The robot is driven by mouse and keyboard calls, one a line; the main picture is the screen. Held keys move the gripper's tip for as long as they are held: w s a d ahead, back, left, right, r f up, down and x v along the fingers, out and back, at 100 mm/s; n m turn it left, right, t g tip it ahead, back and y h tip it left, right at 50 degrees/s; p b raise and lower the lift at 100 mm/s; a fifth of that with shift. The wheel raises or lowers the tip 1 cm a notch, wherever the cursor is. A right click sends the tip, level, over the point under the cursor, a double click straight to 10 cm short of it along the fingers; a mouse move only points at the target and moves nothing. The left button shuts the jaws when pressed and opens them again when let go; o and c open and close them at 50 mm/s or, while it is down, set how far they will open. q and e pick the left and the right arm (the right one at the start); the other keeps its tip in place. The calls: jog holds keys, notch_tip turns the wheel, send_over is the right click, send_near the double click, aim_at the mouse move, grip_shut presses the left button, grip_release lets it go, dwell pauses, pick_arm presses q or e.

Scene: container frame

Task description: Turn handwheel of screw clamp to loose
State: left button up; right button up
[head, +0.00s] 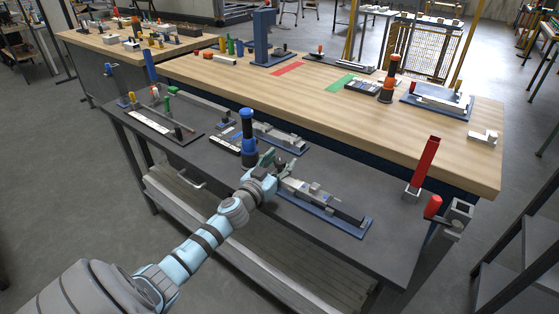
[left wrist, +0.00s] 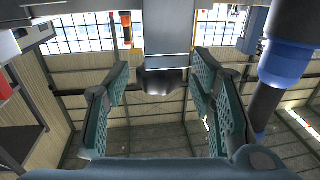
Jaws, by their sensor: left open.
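A long grey clamp-like device on a blue baseplate (head: 325,217) lies near the front edge of the dark table. I take it for the screw clamp. My left gripper (head: 270,160) is at its left end, with green finger pads apart. In the left wrist view the open fingers (left wrist: 162,95) stand on either side of a grey block (left wrist: 168,28) with a dark rounded end (left wrist: 162,82). This dark end may be the handwheel, but I cannot tell for sure. No contact with the fingers shows. In the head view the gripper hides the device's left end.
A blue and black upright cylinder (head: 249,145) stands close behind my left gripper; it also shows in the left wrist view (left wrist: 285,62). A second blue-based device (head: 285,142) lies behind. Red-handled fittings (head: 424,168) stand at the table's right end. A wooden bench (head: 440,130) is behind.

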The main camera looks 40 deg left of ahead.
pick_arm(q)
jog(key=shift+c, duration=0.6)
jog(key=c, duration=1.1)
jog(key=shift+o, duration=0.2)
jog(key=n+y+b, duration=0.2)
jog(key=shift+d+f+g+y, duration=0.1)
jog(key=shift+f+g+y, duration=0.1)
jog(key=shift+g+y, duration=0.1)
jog(key=n+g+y+b, duration=0.2)
jog(key=n+y+b, duration=0.1)
jog(key=y+b, duration=0.1)
jog(key=n+g+y+b, duration=0.3)
jog(key=y+b, duration=0.1)
jog(key=b, duration=0.1)
jog(key=shift+f+b, duration=0.15)
jog(key=shift+b, duration=0.25)
jog(key=shift+r+n+g+y+b, duration=0.25)
jog(key=shift+n+g+y+b, duration=0.45)
jog(key=shift+b, duration=0.35)
